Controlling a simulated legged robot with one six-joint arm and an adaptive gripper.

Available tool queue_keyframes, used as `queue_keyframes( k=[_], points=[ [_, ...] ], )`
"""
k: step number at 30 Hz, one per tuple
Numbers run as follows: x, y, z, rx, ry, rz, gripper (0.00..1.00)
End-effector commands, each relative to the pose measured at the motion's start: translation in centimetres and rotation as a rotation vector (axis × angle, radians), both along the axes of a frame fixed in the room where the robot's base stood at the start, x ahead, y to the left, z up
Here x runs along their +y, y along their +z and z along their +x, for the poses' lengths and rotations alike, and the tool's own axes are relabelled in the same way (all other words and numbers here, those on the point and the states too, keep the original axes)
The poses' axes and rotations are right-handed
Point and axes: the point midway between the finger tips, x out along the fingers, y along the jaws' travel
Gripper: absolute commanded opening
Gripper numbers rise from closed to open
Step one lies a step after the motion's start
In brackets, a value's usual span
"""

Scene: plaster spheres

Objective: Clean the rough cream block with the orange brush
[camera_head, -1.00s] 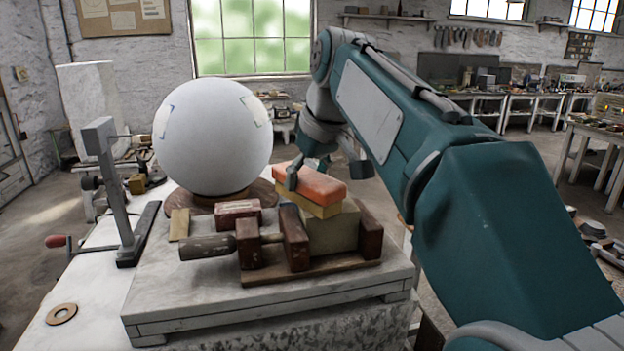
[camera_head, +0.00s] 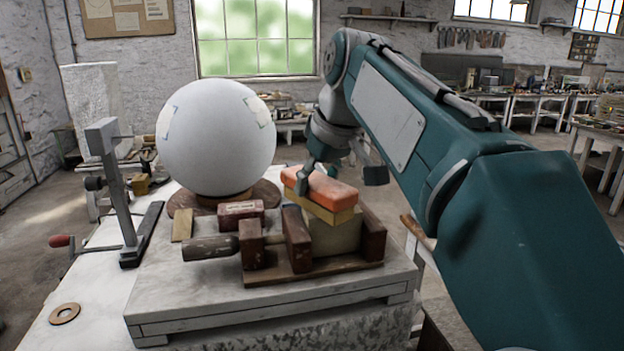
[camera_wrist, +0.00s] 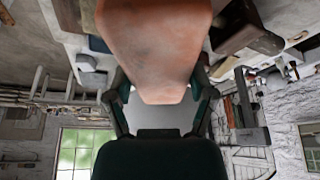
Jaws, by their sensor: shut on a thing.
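The orange brush (camera_head: 325,188) has an orange back over a tan underside. It lies across the top of the rough cream block (camera_head: 336,237) and appears to touch it. The block sits between dark wooden jaws of a clamp (camera_head: 372,240). My gripper (camera_head: 308,180) is shut on the brush from its far left side. In the wrist view the brush (camera_wrist: 155,45) sits between the two fingers and fills the top middle. The brush hides much of the block's top.
A large white sphere (camera_head: 216,138) rests on a round wooden base behind the clamp. A small brick-like block (camera_head: 241,212) and a dark clamp handle (camera_head: 210,247) lie left of the cream block. A grey stand (camera_head: 118,185) with a crank is further left.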

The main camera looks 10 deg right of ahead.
Motion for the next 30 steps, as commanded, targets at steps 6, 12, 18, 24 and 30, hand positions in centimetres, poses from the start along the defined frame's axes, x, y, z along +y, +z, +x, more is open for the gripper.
queue_keyframes(
  k=[6,12,18,24,30],
  points=[
    [-0.7,0.0,-1.4,-0.002,-0.003,0.000,0.33],
    [-0.8,-0.1,-1.6,0.000,0.000,0.000,0.33],
    [-0.5,0.0,-1.0,-0.001,0.000,0.000,0.33],
    [0.1,0.0,0.2,-0.001,0.001,0.000,0.33],
    [0.3,0.0,0.7,-0.001,0.000,0.000,0.33]
  ],
)
